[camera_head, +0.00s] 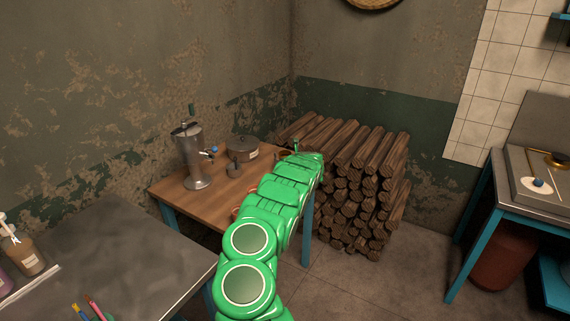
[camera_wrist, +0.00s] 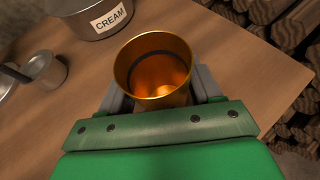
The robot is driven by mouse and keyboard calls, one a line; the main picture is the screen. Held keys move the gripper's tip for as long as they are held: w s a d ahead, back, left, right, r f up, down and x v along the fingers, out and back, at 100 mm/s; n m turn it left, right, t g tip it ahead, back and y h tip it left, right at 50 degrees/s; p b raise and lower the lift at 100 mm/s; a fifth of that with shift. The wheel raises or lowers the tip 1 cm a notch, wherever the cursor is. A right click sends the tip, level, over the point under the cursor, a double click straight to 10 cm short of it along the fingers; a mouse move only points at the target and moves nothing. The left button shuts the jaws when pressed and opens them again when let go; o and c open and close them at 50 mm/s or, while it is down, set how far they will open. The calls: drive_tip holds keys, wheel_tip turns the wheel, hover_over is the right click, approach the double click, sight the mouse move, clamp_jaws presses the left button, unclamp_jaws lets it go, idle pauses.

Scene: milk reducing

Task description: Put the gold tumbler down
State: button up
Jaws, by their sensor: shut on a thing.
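The gold tumbler (camera_wrist: 153,98) is in the wrist view, upright with its open mouth facing the camera. My gripper (camera_wrist: 155,97) is shut on it, with grey fingers on either side of the cup. It is over the wooden table (camera_wrist: 240,70); I cannot tell whether its base touches the top. In the head view my green arm reaches across the table's right side and hides most of the tumbler and the gripper. The wooden table also shows in the head view (camera_head: 188,203).
A pot labelled CREAM (camera_wrist: 88,18) stands just beyond the tumbler. A small metal cup (camera_wrist: 47,70) is to its left. A metal dispenser (camera_head: 194,157) stands at the table's left. Stacked logs (camera_head: 362,175) lie beyond the right edge. Bare wood lies right of the tumbler.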

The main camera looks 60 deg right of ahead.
wheel_tip(320, 180, up, 22)
drive_tip(key=w+a+f+n+t+y, duration=0.15)
drive_tip(key=a+n+y, duration=0.35)
drive_tip(key=a, duration=1.5)
drive_tip(key=w+a+f+n+y, duration=0.15)
drive_tip(key=a+n+y, duration=0.4)
drive_tip(key=a, duration=1.45)
drive_tip(key=s+a+r+n+g+y, duration=0.1)
drive_tip(key=s+a+n+g+y, duration=0.2)
drive_tip(key=a, duration=0.9)
drive_tip(key=s+a+r+n+y, duration=0.15)
drive_tip(key=s+a, duration=0.25)
drive_tip(key=a, duration=0.8)
drive_tip(key=s+a+r+n+g+y, duration=0.1)
drive_tip(key=s+a+n+g+y, duration=0.2)
drive_tip(key=a, duration=1)
drive_tip(key=shift+t, duration=0.55)
drive_tip(key=shift+w+d+f, duration=0.55)
drive_tip(key=shift+w+f, duration=1.6)
drive_tip(key=shift+f, duration=0.3)
drive_tip(key=shift+w+d+f, duration=0.55)
drive_tip(key=shift+w+f, duration=1.55)
drive_tip(key=shift+f, duration=0.4)
drive_tip(key=shift+w+d+f, duration=0.55)
drive_tip(key=shift+w+f, duration=1.6)
drive_tip(key=shift+f, duration=1.8)
